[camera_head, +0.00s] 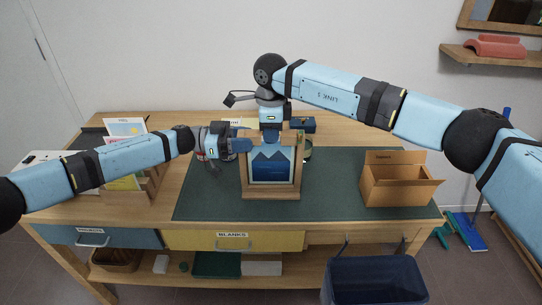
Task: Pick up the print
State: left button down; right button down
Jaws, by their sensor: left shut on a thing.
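A print with blue mountain shapes (270,170) stands upright in a wooden frame-like stand (271,195) at the middle of the green mat. My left gripper (240,146) reaches in from the left and is shut at the print's upper left edge. The exact contact is small and partly hidden. My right gripper (270,132) points down from above, just behind or at the top of the print. Its fingers are hidden, so I cannot tell whether they are open. Other prints (125,127) stand in a wooden rack (130,195) at the left, partly behind my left arm.
The green mat (335,185) is clear between the stand and an open cardboard box (397,185) at the right. A dark blue bin (375,280) stands in front of the desk. The yellow drawer (235,241) and blue drawer (95,238) look shut. A dark blue object (303,124) sits behind.

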notch_tip(320, 180, up, 28)
dwell(0.3)
pick_arm(q)
jog(key=c, duration=0.6)
grip_release()
jog(key=shift+c, duration=0.2)
jog(key=shift+a, duration=0.1)
